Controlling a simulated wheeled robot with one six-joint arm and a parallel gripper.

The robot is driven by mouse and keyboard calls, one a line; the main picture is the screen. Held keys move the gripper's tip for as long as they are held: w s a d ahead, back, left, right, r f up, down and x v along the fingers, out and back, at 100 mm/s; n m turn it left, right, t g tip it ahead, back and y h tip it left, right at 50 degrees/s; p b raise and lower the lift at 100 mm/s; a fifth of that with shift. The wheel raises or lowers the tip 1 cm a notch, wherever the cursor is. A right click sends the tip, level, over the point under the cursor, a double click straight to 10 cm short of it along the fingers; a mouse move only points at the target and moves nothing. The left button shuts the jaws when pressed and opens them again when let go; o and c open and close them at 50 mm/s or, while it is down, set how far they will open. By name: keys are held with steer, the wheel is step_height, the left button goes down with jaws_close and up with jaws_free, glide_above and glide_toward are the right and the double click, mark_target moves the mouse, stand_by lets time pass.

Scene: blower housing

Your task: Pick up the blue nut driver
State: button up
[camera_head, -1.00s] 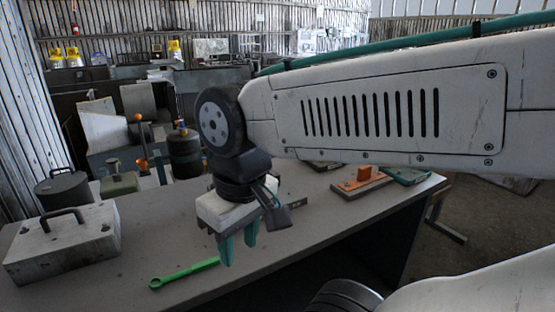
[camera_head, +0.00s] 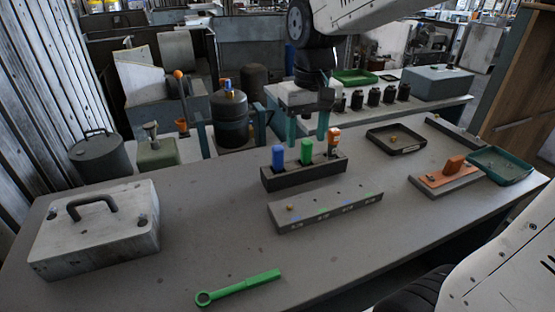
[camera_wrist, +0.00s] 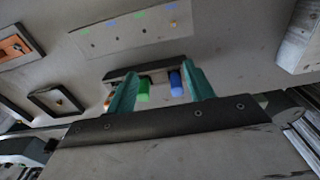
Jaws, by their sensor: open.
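The blue nut driver (camera_head: 278,158) stands upright in the left slot of a dark holder block (camera_head: 291,184) on the bench. A green-handled driver (camera_head: 306,151) stands beside it, and an orange-and-white one (camera_head: 334,137) at the right end. My gripper (camera_head: 307,127) points down with its teal fingers spread and empty, above and seemingly behind the holder. In the wrist view my gripper (camera_wrist: 160,72) shows the blue handle (camera_wrist: 176,83) near the right finger and the green handle (camera_wrist: 144,91) near the left finger. The left finger partly hides the orange one.
A labelled grey block (camera_head: 325,212) lies in front of the holder. A grey case (camera_head: 100,240) and a green ring wrench (camera_head: 240,287) lie on the bench. To the right are a dark tray (camera_head: 396,140), an orange fixture (camera_head: 447,176) and a teal tray (camera_head: 500,166).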

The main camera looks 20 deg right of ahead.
glide_above(278, 157)
steer(key=w, duration=0.2)
steer(key=shift+g, duration=0.3)
steer(key=f, duration=0.5)
steer(key=shift+d+f, duration=0.35)
steer(key=shift+d, duration=0.05)
steer(key=f, duration=0.8)
steer(key=shift+s+a, duration=0.1)
steer(key=shift+s, duration=0.2)
jaws_close()
